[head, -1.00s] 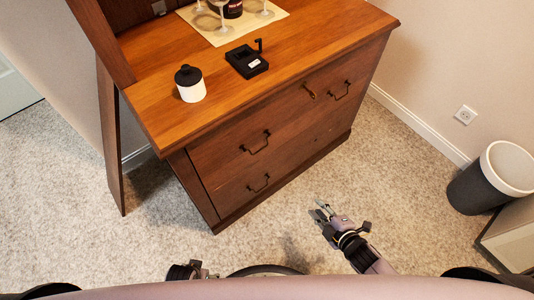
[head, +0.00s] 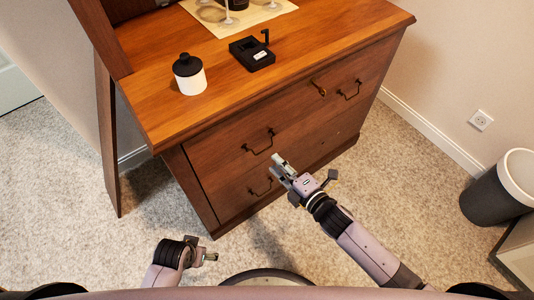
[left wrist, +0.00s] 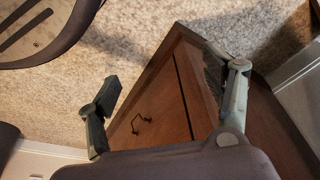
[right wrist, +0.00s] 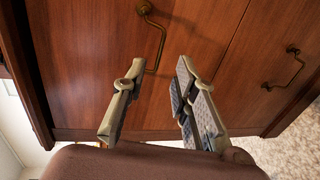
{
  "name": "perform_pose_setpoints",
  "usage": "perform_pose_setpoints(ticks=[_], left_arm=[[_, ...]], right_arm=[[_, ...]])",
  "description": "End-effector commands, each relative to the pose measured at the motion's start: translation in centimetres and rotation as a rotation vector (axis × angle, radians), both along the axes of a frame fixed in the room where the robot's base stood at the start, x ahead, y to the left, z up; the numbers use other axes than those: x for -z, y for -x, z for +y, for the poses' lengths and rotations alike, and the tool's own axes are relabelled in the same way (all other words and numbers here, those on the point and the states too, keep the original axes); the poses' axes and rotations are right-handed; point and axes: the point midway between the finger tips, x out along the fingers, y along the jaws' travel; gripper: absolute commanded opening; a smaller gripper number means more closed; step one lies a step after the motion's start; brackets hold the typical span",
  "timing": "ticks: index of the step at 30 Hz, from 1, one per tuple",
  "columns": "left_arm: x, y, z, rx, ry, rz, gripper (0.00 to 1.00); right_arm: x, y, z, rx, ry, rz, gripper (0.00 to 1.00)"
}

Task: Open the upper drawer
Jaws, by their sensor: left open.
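The upper drawer (head: 300,118) of the brown wooden cabinet is shut, with a dark bail handle (head: 258,143) at its left and another (head: 350,90) at its right. My right gripper (head: 280,162) is open and empty in front of the drawer fronts, just below the upper drawer's left handle. In the right wrist view that handle (right wrist: 152,38) lies ahead of the open fingers (right wrist: 156,80), which look apart from it. My left gripper (left wrist: 170,80) is open and empty, low before the cabinet; its jaws are hard to see in the head view.
The lower drawer's handle (head: 261,188) is partly near my right gripper. A white jar (head: 189,75) with black lid and a black device (head: 252,54) stand on the top. A bin (head: 498,188) stands right; carpet is clear in front.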

Motion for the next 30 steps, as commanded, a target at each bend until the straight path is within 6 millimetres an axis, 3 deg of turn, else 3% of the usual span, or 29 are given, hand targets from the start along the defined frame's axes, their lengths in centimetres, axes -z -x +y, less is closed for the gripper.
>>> perform_pose_setpoints(ticks=[3,10,22,30], left_arm=[[-1.3,-0.4,0.0,-0.001,0.000,-0.011,0.74],[-3.6,-0.6,0.0,-0.003,0.002,-0.021,0.74],[-4.3,-0.6,0.0,-0.004,0.001,-0.022,0.74],[-4.3,-0.6,0.0,-0.004,0.001,-0.022,0.74]], right_arm=[[0.6,-2.1,1.5,0.000,-0.003,-0.002,0.26],[1.2,-4.5,3.2,0.000,-0.001,0.000,0.26],[1.3,-5.1,3.7,0.000,-0.001,0.001,0.26],[1.3,-5.1,3.7,0.000,-0.001,0.001,0.09]])
